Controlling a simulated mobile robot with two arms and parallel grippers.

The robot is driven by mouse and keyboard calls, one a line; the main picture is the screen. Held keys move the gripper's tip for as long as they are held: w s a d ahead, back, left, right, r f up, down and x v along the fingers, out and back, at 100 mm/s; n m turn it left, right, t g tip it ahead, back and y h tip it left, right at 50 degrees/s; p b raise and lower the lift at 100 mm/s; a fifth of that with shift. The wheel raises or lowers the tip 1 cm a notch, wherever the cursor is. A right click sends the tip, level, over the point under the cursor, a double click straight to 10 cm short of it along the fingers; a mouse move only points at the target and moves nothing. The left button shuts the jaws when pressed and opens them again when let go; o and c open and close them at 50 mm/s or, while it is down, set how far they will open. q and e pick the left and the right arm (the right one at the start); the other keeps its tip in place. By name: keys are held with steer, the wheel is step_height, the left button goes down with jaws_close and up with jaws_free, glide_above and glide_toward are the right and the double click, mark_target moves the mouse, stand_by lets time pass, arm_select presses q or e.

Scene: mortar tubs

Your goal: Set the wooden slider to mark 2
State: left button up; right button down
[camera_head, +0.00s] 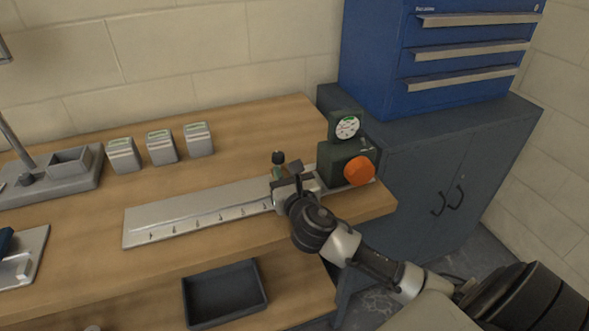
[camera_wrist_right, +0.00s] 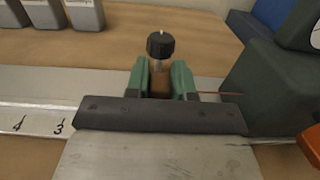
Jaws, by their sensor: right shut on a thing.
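The wooden slider (camera_wrist_right: 160,84) has a brown body under a black knob. Its black knob also shows in the head view (camera_head: 278,157). It sits upright on the pale metal rail plate (camera_head: 185,213), near the plate's right end. My right gripper (camera_head: 280,177) is shut on the slider, with green finger pads on both sides of it in the right wrist view (camera_wrist_right: 160,80). Marks 4 and 3 show on the scale left of the gripper. The marks beside the slider are hidden by my gripper, so its exact mark cannot be told. My left gripper is not in view.
A dark green gauge unit (camera_head: 341,160) with an orange knob (camera_head: 358,171) stands just right of the slider. Several grey tubs (camera_head: 162,148) stand behind the plate. A black tray (camera_head: 224,293) lies below in front. The plate left of the slider is clear.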

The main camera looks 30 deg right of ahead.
steer(key=a, duration=0.2)
steer(key=w+a+p, duration=0.1)
steer(key=a, duration=0.2)
steer(key=w+a, duration=0.1)
steer(key=a, duration=0.2)
steer(key=shift+d, duration=0.1)
steer(key=c, duration=1)
jaws_free()
steer(key=shift+o, duration=0.2)
steer(key=shift+s, duration=0.15)
steer(key=v, duration=1)
steer(key=shift+s, duration=0.35)
